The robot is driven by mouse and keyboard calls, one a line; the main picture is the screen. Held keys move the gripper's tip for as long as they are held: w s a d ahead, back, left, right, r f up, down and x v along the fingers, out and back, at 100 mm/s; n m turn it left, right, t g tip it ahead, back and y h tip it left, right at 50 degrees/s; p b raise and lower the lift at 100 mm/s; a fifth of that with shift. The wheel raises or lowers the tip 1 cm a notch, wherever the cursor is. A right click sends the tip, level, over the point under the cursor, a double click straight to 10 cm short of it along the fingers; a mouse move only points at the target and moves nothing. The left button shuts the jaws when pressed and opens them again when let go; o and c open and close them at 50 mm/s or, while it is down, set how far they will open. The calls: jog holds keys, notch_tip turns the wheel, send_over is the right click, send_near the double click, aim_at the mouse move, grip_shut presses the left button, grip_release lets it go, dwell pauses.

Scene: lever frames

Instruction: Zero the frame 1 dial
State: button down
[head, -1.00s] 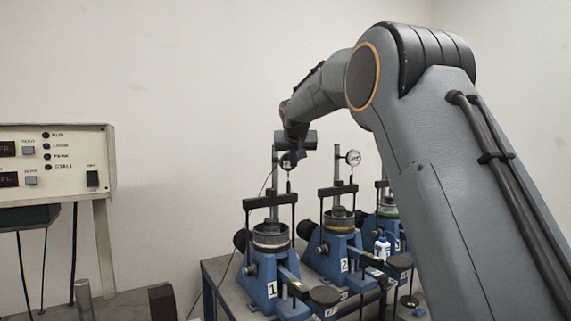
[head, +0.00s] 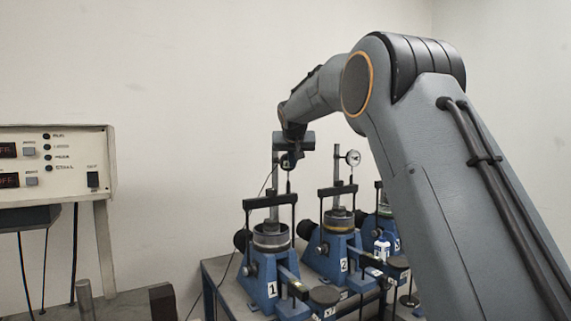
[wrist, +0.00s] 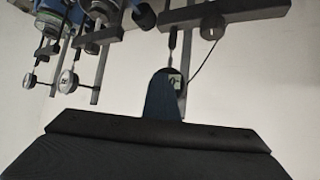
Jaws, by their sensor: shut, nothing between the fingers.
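Frame 1 (head: 262,275) is the nearest blue lever frame, marked with a white "1" plate, with a grey post rising behind it. My gripper (head: 290,158) is at the top of that post, right at the frame 1 dial, and covers most of it in the head view. In the wrist view the shut, empty fingers (wrist: 165,95) overlap the dial (wrist: 175,79), of which only a small pale part shows. I cannot tell whether they touch it. The dial's needle is not readable.
Frame 2 (head: 334,255), with its white dial (head: 353,158), and a third frame (head: 384,228) stand to the right. A control box (head: 55,165) is at left. The wall behind is clear.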

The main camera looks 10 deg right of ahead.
jog(key=shift+w+a+r, duration=0.25)
jog(key=shift+r, duration=0.2)
dwell(0.9)
jog(key=shift+s+d+f, duration=0.15)
jog(key=shift+s, duration=0.05)
dwell(0.4)
jog(key=s+d+b, duration=0.2)
jog(key=s+b, duration=0.1)
jog(key=s, duration=0.2)
jog(key=shift+s+d+f, duration=0.2)
jog(key=shift+s+f, duration=0.05)
jog(key=shift+d, duration=0.1)
jog(key=d+r+m+t+y, duration=0.2)
jog(key=d+m+t, duration=0.4)
jog(key=d+m, duration=0.2)
jog(key=s+a+f+m+y+p, duration=0.1)
jog(key=s+a+f+m+y, duration=0.1)
jog(key=s+y, duration=0.4)
jog(key=shift+s+a+m+y, duration=0.3)
jog(key=shift+s+a+m, duration=0.25)
jog(key=shift+s+m, duration=0.35)
